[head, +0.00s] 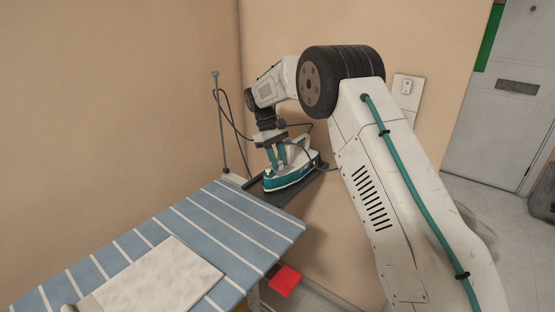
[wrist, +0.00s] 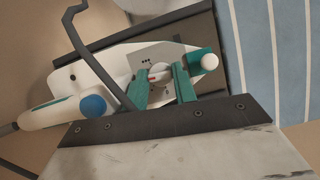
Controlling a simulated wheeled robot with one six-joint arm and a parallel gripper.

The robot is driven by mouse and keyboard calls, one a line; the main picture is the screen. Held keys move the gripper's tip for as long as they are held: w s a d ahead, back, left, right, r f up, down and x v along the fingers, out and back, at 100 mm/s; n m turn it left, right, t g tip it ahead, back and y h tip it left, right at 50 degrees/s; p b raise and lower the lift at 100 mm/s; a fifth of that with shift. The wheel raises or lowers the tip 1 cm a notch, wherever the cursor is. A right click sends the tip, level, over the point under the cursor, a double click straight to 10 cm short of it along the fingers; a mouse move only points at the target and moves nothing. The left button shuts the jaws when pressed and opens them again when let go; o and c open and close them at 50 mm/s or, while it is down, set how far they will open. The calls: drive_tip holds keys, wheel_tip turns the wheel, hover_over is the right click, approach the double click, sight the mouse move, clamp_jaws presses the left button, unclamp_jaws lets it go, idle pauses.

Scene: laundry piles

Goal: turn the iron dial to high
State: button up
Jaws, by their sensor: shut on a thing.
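The iron (head: 290,173) is white and teal and stands on the dark rest at the far end of the ironing board. It also shows in the wrist view (wrist: 110,70). Its dial (wrist: 160,74) is a small pale round knob with a red mark, on a grey plate with dots printed beside it. My gripper (head: 276,164) points down over the iron. In the wrist view its teal fingers (wrist: 162,84) are shut on the dial, one on each side. The fingers hide part of the plate, and I cannot tell which setting the red mark points at.
The striped blue ironing board (head: 180,225) runs toward the front left, with a folded pale cloth (head: 155,280) on it. A thin grey pole (head: 219,125) with a dark cord stands behind the iron. A red item (head: 286,281) is below the board's right edge.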

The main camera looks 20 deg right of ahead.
drive_tip(key=o, duration=1)
drive_tip(key=shift+c, duration=0.2)
drive_tip(key=v, duration=0.7)
drive_tip(key=shift+r, duration=0.35)
drive_tip(key=shift+w+a, duration=0.1)
